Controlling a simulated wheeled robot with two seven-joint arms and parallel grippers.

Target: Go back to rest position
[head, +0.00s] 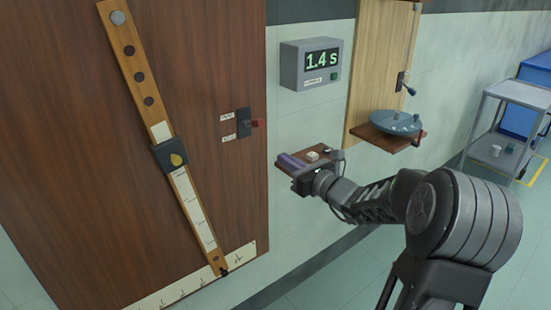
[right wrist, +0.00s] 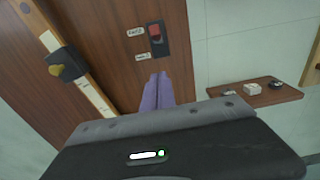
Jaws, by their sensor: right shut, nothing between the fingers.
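My right arm (head: 465,215) reaches in from the lower right in the head view. Its gripper (head: 288,160) has purple fingers, which point left and overlap a small wall shelf (head: 317,155) in that view. In the right wrist view the purple fingers (right wrist: 157,90) lie side by side, shut and empty, in front of the wooden panel (right wrist: 120,45). The gripper appears apart from the red switch (right wrist: 155,33), which is above the fingertips there. My left gripper is in neither view.
A tilted wooden rail with a dark slider (head: 170,155) is on the brown panel. A timer reading 1.4 s (head: 310,65) hangs above the shelf, which holds small items. A blue-grey disc (head: 395,123) sits on another shelf. A cart (head: 510,95) stands at right.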

